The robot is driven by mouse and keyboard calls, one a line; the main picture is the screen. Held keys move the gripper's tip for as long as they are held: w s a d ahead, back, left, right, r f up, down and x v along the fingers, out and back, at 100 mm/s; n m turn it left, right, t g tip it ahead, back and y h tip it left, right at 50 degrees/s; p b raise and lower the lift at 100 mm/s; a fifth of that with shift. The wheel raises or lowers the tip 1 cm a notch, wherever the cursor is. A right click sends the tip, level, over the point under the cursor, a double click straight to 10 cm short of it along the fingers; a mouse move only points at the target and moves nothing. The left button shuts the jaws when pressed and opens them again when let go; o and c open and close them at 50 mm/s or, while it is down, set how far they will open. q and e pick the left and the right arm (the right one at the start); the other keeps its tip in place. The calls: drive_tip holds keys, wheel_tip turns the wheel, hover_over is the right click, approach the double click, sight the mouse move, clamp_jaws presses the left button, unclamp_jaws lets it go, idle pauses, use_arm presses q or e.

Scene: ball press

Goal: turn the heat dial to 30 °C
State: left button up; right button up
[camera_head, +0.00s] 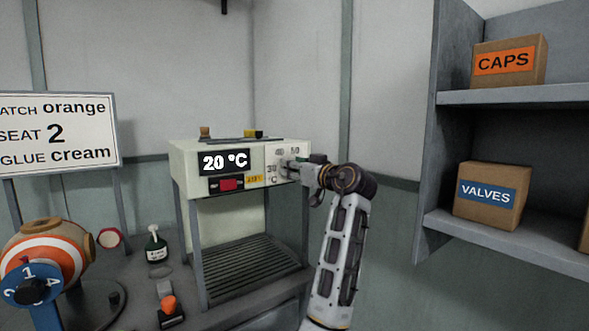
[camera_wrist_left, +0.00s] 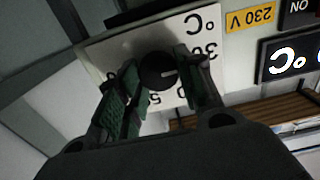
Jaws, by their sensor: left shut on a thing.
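The heat dial is a round black knob (camera_wrist_left: 153,72) with a short white mark, on a white scale plate (camera_wrist_left: 205,75) with printed numbers. In the wrist view the scale is upside down, and the mark points right. A finger partly covers the numbers. My left gripper (camera_wrist_left: 160,66) has its two green-padded fingers on either side of the knob, shut on it. In the head view my left gripper (camera_head: 299,163) is at the right of the machine front and hides most of the dial. The display (camera_head: 225,162) reads 20 °C. My right gripper is not in view.
The cream machine (camera_head: 186,170) stands on legs over a slatted grate (camera_head: 245,280). A red switch (camera_head: 230,184) is below the display. A striped ball (camera_head: 50,245), a green bottle (camera_head: 155,248) and an orange-tipped item (camera_head: 169,305) are at left. A shelf (camera_head: 510,95) with boxes is at right.

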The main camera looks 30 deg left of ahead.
use_arm(q)
drive_tip(key=shift+f, duration=0.25)
drive_tip(key=o, duration=0.9)
drive_tip(key=shift+o, duration=0.7)
drive_tip(key=shift+r, duration=0.2)
drive_tip(key=v, duration=0.7)
drive_tip(key=shift+d, duration=0.25)
drive_tip(key=shift+s, duration=0.1)
